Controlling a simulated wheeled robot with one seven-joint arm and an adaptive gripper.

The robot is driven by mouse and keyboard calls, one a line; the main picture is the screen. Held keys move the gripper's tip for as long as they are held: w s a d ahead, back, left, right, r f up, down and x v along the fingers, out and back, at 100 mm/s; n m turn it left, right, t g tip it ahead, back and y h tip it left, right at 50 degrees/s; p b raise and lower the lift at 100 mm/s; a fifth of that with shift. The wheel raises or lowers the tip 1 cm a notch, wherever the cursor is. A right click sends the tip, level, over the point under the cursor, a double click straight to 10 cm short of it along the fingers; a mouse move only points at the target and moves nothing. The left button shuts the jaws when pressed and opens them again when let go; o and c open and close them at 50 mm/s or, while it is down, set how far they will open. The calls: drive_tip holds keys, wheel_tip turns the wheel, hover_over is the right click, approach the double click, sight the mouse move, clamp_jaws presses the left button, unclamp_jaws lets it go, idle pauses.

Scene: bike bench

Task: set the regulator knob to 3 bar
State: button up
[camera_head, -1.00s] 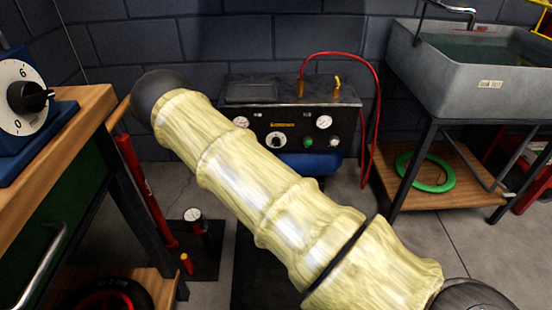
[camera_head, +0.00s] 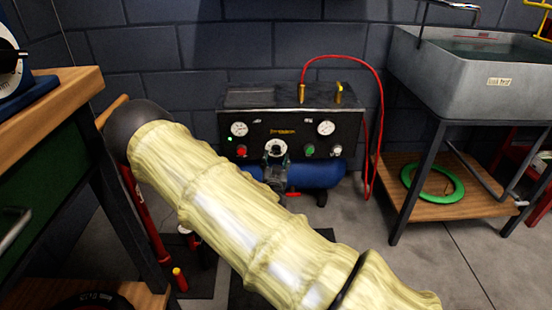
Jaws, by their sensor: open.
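The compressor's dark control panel (camera_head: 262,140) stands against the back wall. Its round white-faced regulator knob (camera_head: 276,147) is in the middle of the front, between two white gauges, left (camera_head: 239,128) and right (camera_head: 326,127). My gripper (camera_head: 277,162), small and grey, shows just below and in front of the knob, with its fingers open. I cannot tell whether they touch the knob. My thick pale-yellow sleeved arm covers the lower middle and hides the rest of the wrist. The scale numbers, the knob's setting and the gauge needles are too small to read.
A red button (camera_head: 242,151) and a green button (camera_head: 310,151) flank the knob. A blue tank (camera_head: 318,174) lies below. A red hose (camera_head: 380,95) loops on the right, near the grey sink (camera_head: 470,75). A wooden workbench (camera_head: 70,90) is close on the left.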

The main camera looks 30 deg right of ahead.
sight(276, 153)
drive_tip(key=shift+b+x, duration=0.85)
drive_tip(key=shift+x, duration=1.55)
drive_tip(key=c, duration=1.1)
drive_tip(key=shift+o, duration=0.2)
drive_tip(key=shift+r+m+p, duration=0.15)
drive_tip(key=shift+m+p, duration=0.15)
drive_tip(key=shift+p, duration=0.3)
